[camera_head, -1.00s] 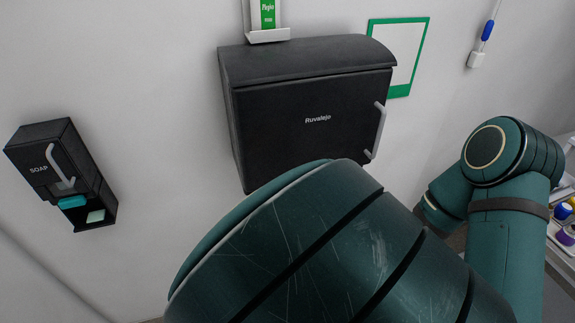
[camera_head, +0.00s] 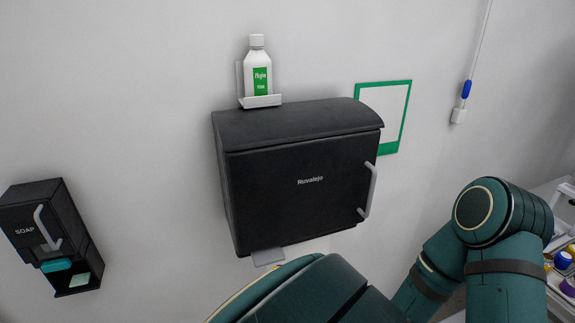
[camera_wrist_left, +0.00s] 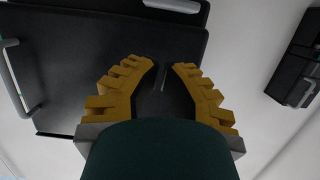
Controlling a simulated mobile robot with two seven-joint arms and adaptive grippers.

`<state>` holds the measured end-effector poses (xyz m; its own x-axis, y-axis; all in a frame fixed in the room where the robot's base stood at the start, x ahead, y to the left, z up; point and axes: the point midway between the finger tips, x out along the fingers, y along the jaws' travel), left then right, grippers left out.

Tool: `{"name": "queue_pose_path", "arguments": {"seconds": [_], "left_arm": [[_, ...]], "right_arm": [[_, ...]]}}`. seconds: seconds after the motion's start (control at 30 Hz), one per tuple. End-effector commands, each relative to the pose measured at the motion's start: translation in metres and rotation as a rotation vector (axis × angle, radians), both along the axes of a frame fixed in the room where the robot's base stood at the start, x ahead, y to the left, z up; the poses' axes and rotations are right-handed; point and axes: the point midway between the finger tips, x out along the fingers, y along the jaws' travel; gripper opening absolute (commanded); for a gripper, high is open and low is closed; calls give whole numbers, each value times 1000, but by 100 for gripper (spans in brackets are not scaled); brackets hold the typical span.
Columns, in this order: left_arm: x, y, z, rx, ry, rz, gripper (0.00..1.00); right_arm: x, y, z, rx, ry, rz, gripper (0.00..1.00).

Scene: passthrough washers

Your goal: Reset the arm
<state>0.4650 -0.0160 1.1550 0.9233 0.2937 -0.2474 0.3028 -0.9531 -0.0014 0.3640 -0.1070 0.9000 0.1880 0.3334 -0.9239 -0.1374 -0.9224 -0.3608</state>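My left arm (camera_head: 320,294) fills the bottom middle of the head view, and its gripper is not visible there. In the left wrist view my left gripper (camera_wrist_left: 166,65) has its two ribbed yellow fingers apart. A thin dark bar shows between the fingertips; I cannot tell what it belongs to. Behind them is the black dispenser (camera_wrist_left: 65,85). In the head view this dispenser (camera_head: 300,205), marked Ruvalejo, hangs on the wall with a grey handle at its right. My right arm (camera_head: 495,235) is folded at the right; its gripper is out of view.
A black soap dispenser (camera_head: 52,215) hangs at the left; it also shows in the left wrist view (camera_wrist_left: 297,60). A white and green bottle (camera_head: 258,70) stands on a small wall shelf. A green-framed panel (camera_head: 402,130) and a blue-handled cord (camera_head: 466,90) are to the right.

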Motion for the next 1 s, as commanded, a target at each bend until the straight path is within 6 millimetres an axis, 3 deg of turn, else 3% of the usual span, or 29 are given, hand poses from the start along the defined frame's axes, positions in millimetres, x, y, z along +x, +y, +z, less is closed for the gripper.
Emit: {"name": "queue_pose_path", "arguments": {"seconds": [0.17,0.47,0.7,1.0], "left_arm": [[11,18,-46,0,114,-19,0],[10,64,-173,-79,466,-102,0],[-20,91,-255,-212,726,-173,0],[-72,111,-324,-428,979,-271,0]], "right_arm": [[0,1,-10,-1,2,2,0],[-2,2,-35,-3,6,4,0],[-3,3,-55,-5,10,6,0],[-4,4,-78,-8,15,8,0]]}}
